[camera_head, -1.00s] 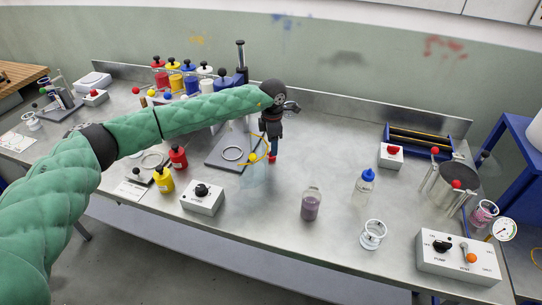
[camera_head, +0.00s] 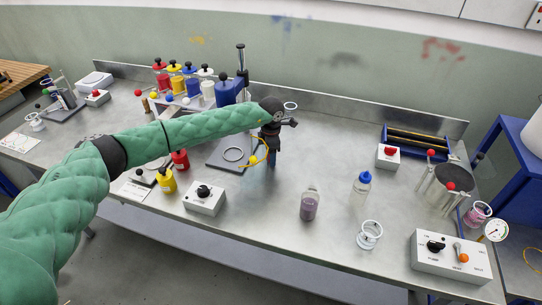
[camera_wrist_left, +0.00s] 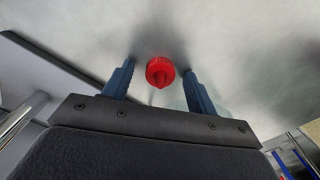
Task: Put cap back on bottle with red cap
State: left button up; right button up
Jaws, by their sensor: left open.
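My left gripper (camera_head: 272,166) points down over the middle of the bench. In the left wrist view, its two blue fingers (camera_wrist_left: 160,80) are open, one on each side of the red cap (camera_wrist_left: 160,72), with gaps visible on both sides. The red cap has a pointed tip and sits on the grey bench top; in the head view it is hidden by the gripper. An open clear bottle with purple contents (camera_head: 309,205) stands upright to the right and nearer the front edge. My right gripper is not in view.
A blue-capped bottle (camera_head: 361,187) and a white ring-shaped stand (camera_head: 370,235) stand to the right. A control box with a black knob (camera_head: 204,198) is front left.

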pick_arm(q)
jog(key=shift+c, duration=0.2)
jog(key=c, duration=1)
jog(key=shift+r, duration=0.1)
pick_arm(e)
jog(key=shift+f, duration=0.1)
